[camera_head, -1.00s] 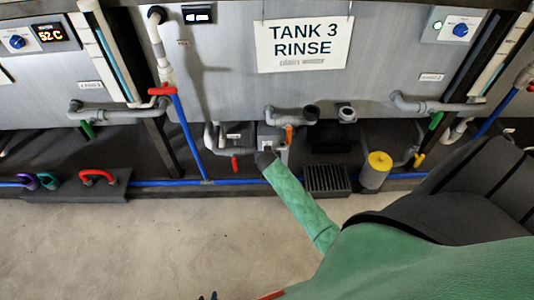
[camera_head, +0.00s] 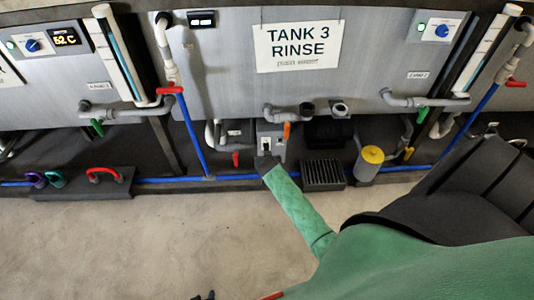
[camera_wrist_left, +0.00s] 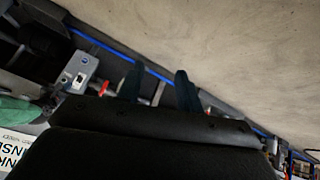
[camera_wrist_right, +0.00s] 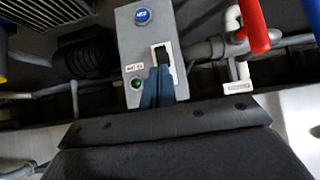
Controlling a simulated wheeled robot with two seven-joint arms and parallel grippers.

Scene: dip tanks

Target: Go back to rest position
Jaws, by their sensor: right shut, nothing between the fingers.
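My left gripper (camera_head: 204,296) shows only as dark fingertips at the bottom edge of the head view. In the left wrist view its two fingers (camera_wrist_left: 160,88) stand apart with nothing between them, over the floor side. My right arm's green sleeve reaches toward a grey switch box (camera_head: 270,140) under the tank 3 sign; its gripper is hardly visible there. In the right wrist view the right gripper (camera_wrist_right: 158,88) is shut and empty, its tips overlapping the lower part of the box's black rocker switch (camera_wrist_right: 161,60). I cannot tell whether they touch it.
The box carries a blue button (camera_wrist_right: 142,15) and a green light (camera_wrist_right: 136,83). Nearby are a black grate (camera_head: 323,174), a yellow-topped cylinder (camera_head: 372,156), a blue pipe (camera_head: 195,135) and a rack with coloured handles (camera_head: 85,188). The concrete floor (camera_head: 150,245) is clear.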

